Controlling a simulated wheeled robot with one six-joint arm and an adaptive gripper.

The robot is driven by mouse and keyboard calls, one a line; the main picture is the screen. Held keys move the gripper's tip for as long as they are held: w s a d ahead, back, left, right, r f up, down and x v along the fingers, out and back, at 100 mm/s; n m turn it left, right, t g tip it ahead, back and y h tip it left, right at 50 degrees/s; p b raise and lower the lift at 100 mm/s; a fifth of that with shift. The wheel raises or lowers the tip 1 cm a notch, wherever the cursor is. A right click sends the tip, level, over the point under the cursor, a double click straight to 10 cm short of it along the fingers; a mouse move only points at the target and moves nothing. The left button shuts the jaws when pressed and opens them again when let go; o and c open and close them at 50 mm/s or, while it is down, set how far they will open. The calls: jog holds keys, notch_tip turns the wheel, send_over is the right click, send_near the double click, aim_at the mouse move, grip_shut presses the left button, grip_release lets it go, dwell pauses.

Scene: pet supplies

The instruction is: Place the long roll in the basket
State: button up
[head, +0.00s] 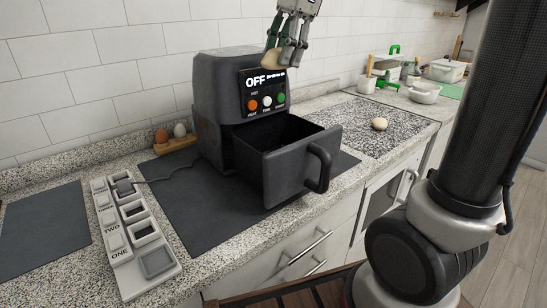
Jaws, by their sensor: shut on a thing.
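My gripper (284,48) is at the top of the head view, fingers pointing down, above the air fryer (215,100). It is shut on a tan roll (272,59), partly hidden by the fingers; I take this for the long roll. The dark basket (290,178) is pulled out of the fryer's front, open at the top, with its handle (321,168) toward the front right. The part of the basket's inside that shows looks dark and empty. The held roll is higher than the basket and behind it in the picture.
A round roll (379,124) lies on the speckled counter at right. A switch strip (134,238) stands at left. A wooden holder (176,144) with two eggs is beside the fryer. A dark mat (205,222) lies under the fryer. Containers (425,92) stand at back right.

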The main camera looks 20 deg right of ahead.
notch_tip(320, 180, down, 27)
jog(key=shift+s+r, duration=0.1)
jog(key=shift+r, duration=0.05)
dwell(0.3)
jog(key=o, duration=1)
jog(key=v, duration=1.2)
